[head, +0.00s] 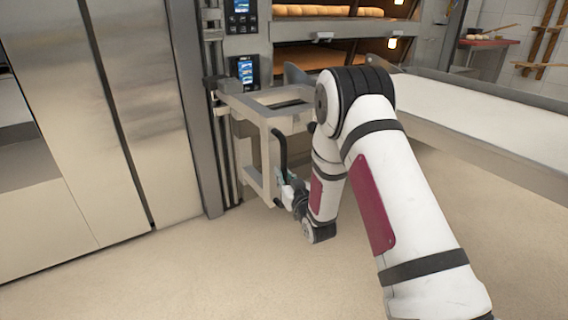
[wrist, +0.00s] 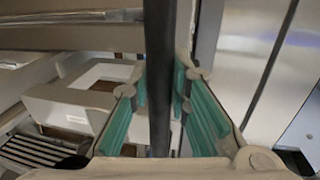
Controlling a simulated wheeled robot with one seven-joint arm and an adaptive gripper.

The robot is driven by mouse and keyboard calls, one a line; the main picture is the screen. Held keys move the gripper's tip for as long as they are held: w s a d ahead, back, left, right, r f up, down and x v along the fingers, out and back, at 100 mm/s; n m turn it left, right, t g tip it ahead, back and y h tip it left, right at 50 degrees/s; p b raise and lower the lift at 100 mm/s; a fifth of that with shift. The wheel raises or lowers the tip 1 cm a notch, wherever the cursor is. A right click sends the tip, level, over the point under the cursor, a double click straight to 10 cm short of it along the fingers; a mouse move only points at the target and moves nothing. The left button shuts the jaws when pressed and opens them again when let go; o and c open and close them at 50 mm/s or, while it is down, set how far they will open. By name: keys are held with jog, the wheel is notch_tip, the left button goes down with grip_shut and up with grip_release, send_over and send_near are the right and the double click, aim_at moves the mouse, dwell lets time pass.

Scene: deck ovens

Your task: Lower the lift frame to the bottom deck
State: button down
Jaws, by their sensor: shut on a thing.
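The lift frame (head: 262,112) is a beige open frame on the vertical rail left of the oven, at about the height of the lower control panel. A black upright handle bar (head: 279,148) is at its front. My gripper (head: 282,177) is shut on this handle, low on the bar, and my arm partly hides the frame's right side. In the wrist view the handle bar (wrist: 160,80) runs upright between the teal finger pads of my gripper (wrist: 160,88). Part of the beige frame (wrist: 60,103) shows behind it at left.
The deck oven (head: 330,30) behind holds loaves on its upper deck. A long white-topped loader or table (head: 490,115) extends to the right behind my arm. Tall steel doors (head: 100,120) stand at left. The floor (head: 200,275) in front is clear.

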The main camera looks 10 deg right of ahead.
notch_tip(320, 180, down, 6)
jog(key=shift+f, duration=0.15)
dwell(0.4)
jog(key=c, duration=1.5)
grip_release()
jog(key=s, duration=0.4)
jog(key=s+d, duration=0.1)
jog(key=s, duration=0.7)
jog(key=shift+d+f, duration=0.1)
jog(key=shift+d, duration=0.1)
jog(key=shift+w, duration=0.1)
